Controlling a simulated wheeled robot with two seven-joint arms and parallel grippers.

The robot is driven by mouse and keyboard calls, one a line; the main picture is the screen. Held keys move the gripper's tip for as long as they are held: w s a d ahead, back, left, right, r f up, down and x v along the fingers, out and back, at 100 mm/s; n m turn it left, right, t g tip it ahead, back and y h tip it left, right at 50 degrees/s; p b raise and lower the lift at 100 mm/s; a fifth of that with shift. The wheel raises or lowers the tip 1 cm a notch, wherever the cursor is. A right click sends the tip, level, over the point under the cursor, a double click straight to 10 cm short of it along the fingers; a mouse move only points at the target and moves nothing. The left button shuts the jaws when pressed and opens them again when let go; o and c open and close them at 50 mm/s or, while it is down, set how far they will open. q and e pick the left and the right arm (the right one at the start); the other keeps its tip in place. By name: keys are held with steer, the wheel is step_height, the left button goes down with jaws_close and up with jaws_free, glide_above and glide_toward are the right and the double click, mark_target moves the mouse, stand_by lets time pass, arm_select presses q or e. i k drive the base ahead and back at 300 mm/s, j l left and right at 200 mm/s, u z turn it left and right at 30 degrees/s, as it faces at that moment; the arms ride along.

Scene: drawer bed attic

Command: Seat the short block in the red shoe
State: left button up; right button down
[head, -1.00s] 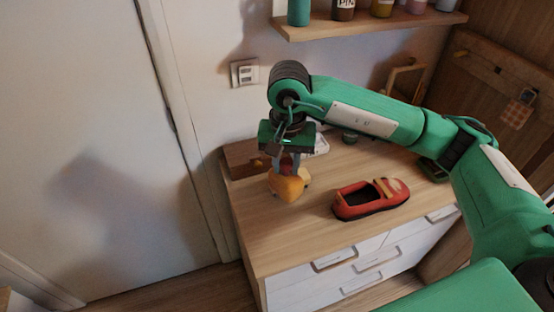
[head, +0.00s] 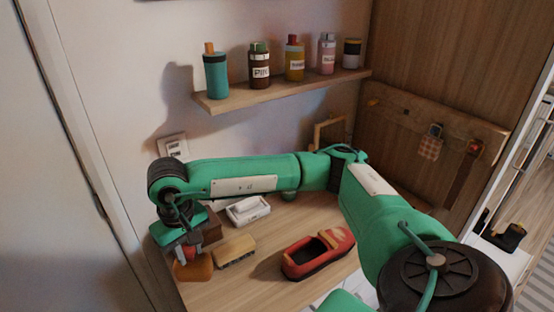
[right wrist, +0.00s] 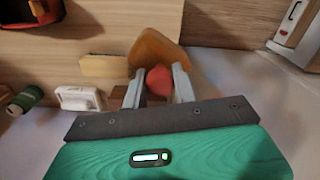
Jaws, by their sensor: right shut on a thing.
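My right gripper (head: 184,252) points down at the left of the dresser top. It is shut on a red knob-like part (right wrist: 159,81) of a rounded orange block (head: 196,268). The orange block (right wrist: 157,47) shows beyond the fingertips in the right wrist view. I cannot tell whether it touches the top. A pale tan block (head: 235,250) lies just right of it; which block is the short one is unclear. The red shoe (head: 318,252) sits further right, its dark opening upward, and shows partly in the right wrist view (right wrist: 40,12). My left gripper is out of view.
A white box (head: 248,209) and a brown wooden box (head: 212,226) stand at the back of the dresser top. A wall shelf (head: 290,88) with several bottles hangs above. The wood between tan block and shoe is bare.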

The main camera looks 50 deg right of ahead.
mark_target(306, 257)
steer(key=k+l+u, duration=0.15)
steer(key=l, duration=0.25)
steer(key=l+u, duration=0.2)
steer(key=l, duration=0.25)
steer(key=k+l+u, duration=0.15)
steer(key=l, duration=0.2)
steer(key=k+l+u, duration=0.2)
steer(key=l, duration=0.2)
steer(key=k+l, duration=0.2)
steer(key=l, duration=0.15)
steer(key=k+l, duration=0.2)
steer(key=l, duration=0.2)
